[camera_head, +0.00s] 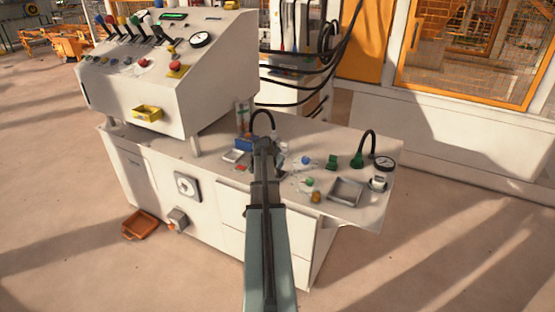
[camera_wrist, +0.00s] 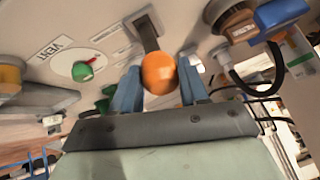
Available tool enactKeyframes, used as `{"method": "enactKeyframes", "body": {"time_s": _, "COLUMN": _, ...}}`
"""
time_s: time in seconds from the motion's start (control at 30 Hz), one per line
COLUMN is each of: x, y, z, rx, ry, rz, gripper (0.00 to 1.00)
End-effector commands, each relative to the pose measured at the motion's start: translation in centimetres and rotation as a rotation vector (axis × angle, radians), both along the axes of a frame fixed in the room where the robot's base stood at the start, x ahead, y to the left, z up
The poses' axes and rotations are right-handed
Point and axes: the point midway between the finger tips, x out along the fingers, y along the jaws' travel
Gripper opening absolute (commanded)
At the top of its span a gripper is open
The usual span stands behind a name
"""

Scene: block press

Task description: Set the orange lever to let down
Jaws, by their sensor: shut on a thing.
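The orange lever shows in the wrist view as a round orange knob (camera_wrist: 159,73) on a dark flat arm that runs up to a slot in a pale panel. My gripper (camera_wrist: 160,88) has a blue finger on each side of the knob and is shut on it.
In the wrist view a green knob (camera_wrist: 83,70) sits by a "VENT" label, left of the lever. A blue block (camera_wrist: 282,17) and black hose are at right.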

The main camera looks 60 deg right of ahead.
Motion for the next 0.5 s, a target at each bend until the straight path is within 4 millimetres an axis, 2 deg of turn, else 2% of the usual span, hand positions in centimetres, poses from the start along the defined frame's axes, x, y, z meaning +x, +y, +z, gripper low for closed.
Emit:
{"method": "enactKeyframes", "body": {"time_s": 0.1, "x": -0.04, "y": 0.75, "z": -0.41, "rx": 0.010, "ry": 0.000, "rz": -0.001, "gripper": 0.00}}
{"method": "enactKeyframes", "body": {"time_s": 0.5, "x": -0.04, "y": 1.15, "z": -0.73, "rx": 0.017, "ry": 0.000, "rz": -0.003, "gripper": 0.00}}
